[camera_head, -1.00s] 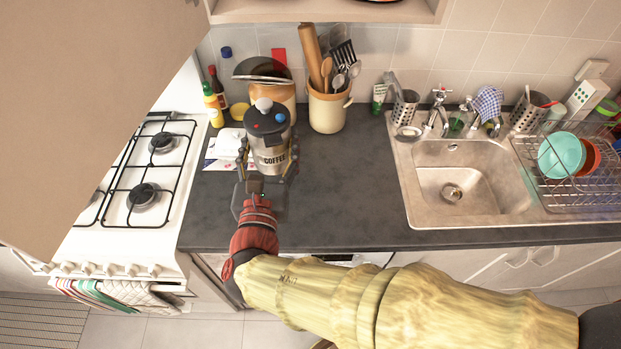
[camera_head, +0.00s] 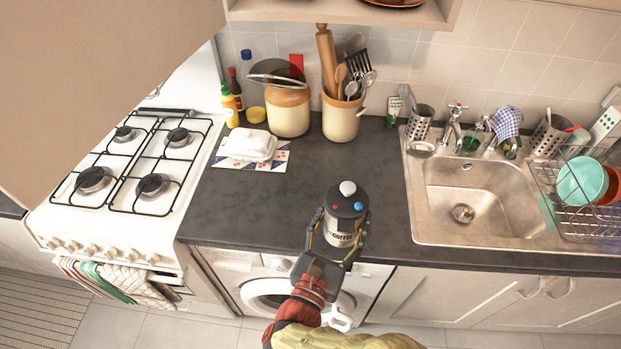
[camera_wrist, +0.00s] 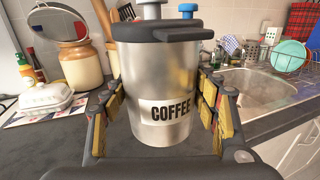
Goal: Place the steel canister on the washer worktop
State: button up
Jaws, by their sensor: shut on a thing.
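The steel canister (camera_head: 342,238) has a dark lid with a white, a blue and a red knob and a "COFFEE" label. My gripper (camera_head: 337,243) is shut on it, one finger on each side. In the wrist view the canister (camera_wrist: 160,85) stands upright between the fingers. In the head view it appears at the front edge of the dark worktop (camera_head: 270,205), above the washer (camera_head: 268,290). I cannot tell whether its base touches the worktop; its lower part is hidden by my gripper in the head view.
A white butter dish (camera_head: 250,143) on a patterned mat, a stoneware jar (camera_head: 288,110) and a utensil crock (camera_head: 341,118) stand at the back. The stove (camera_head: 130,170) is left, the sink (camera_head: 465,190) right. The worktop between them is mostly clear.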

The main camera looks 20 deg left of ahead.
jog(key=w+a+f+b, duration=0.1)
jog(key=w+f+b, duration=0.1)
jog(key=w+f, duration=0.1)
jog(key=w+a+f+b, duration=0.1)
jog(key=w+a+f, duration=0.1)
jog(key=w, duration=0.3)
jog(key=w+a+f+b, duration=0.2)
jog(key=w+f, duration=0.2)
jog(key=shift+w+a+f+b, duration=0.1)
jog(key=shift+w+f+b, duration=0.1)
jog(key=shift+w+b, duration=0.15)
jog(key=shift+w+a+f+b, duration=0.15)
jog(key=shift+f+b, duration=0.7)
jog(key=shift+f, duration=0.75)
jog(key=shift+f, duration=0.2)
jog(key=o, duration=2)
jog(key=shift+r, duration=0.1)
